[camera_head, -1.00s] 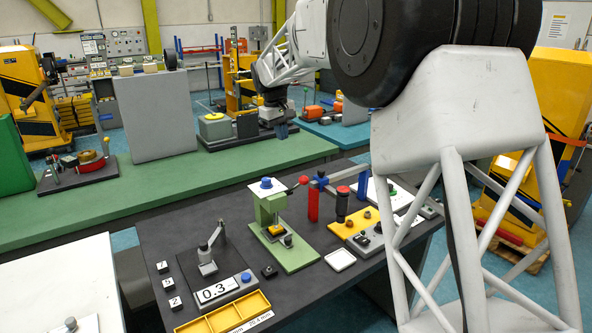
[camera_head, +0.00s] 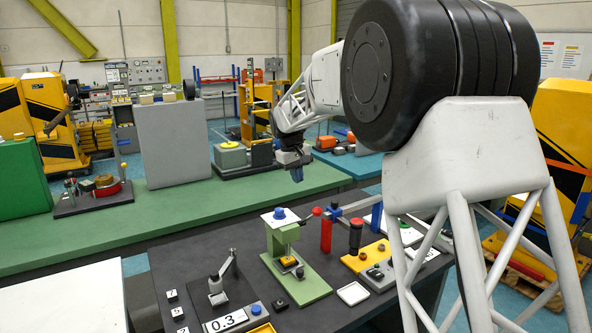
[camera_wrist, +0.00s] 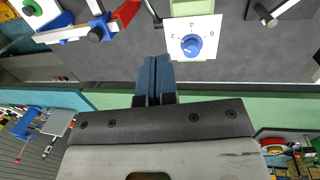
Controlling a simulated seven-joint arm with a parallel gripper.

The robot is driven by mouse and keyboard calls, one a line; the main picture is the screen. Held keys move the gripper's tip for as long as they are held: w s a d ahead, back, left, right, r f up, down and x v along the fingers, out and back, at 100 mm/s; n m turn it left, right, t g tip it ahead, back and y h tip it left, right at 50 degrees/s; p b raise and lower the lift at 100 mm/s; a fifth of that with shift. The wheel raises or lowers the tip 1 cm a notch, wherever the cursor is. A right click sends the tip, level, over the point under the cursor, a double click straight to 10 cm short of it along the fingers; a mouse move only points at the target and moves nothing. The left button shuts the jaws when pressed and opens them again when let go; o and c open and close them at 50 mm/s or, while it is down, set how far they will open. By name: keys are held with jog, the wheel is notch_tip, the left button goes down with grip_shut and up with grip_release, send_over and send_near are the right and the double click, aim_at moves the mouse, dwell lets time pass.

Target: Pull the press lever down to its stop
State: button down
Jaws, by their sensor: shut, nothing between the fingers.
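The press is a light green frame (camera_head: 283,238) on a green base, standing on the dark table in the head view. A white dial plate with a blue knob (camera_head: 279,213) tops it; this blue knob also shows in the wrist view (camera_wrist: 192,45). The press lever (camera_head: 317,211) ends in a red ball and sticks out from the upper right of the press, raised. My gripper (camera_head: 297,175) points down, above and behind the press in the picture, apart from the lever. Its blue fingers (camera_wrist: 152,75) are together and empty in the wrist view.
A red post (camera_head: 326,235) and a dark red-topped cylinder (camera_head: 356,237) stand right of the press, under a blue-and-grey bar (camera_head: 352,208). A small grey lever device (camera_head: 217,285) stands to the left. The space around my gripper looks clear.

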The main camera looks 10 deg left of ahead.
send_near(310, 217)
jog(key=shift+s+d+f, duration=0.2)
jog(key=shift+d+f, duration=0.2)
jog(key=shift+f, duration=0.25)
jog(key=shift+s+d+f, duration=0.2)
jog(key=shift+d+f, duration=0.2)
jog(key=shift+f, duration=0.3)
jog(key=shift+s+d+f, duration=0.1)
